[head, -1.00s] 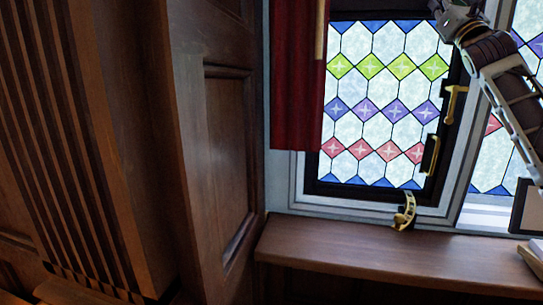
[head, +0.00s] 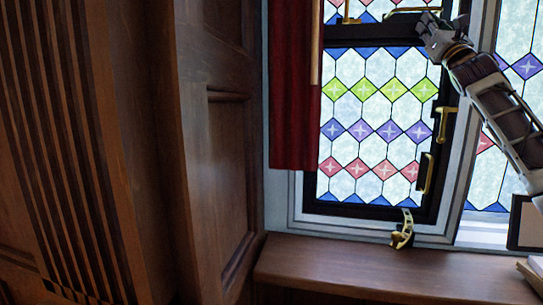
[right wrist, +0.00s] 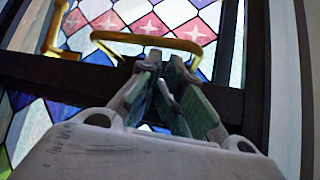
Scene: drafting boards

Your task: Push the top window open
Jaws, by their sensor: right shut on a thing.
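The top window (head: 375,8) is a small leaded pane in a dark frame; only its lower part shows at the top of the head view. It also shows in the right wrist view (right wrist: 118,12). A brass bar handle (head: 404,10) runs along its bottom edge and shows in the right wrist view (right wrist: 185,46). My right gripper (head: 426,22) is at the right part of this handle. In the right wrist view its fingers (right wrist: 163,58) are shut on the handle. I cannot tell whether the window is ajar. My left gripper is not in view.
A brass catch (head: 348,14) sits left of the handle. Below is a larger leaded window (head: 375,125) with a brass handle (head: 444,122) and a brass stay (head: 403,230). A red curtain (head: 294,100) hangs at left. The wooden sill (head: 340,270) is mostly clear.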

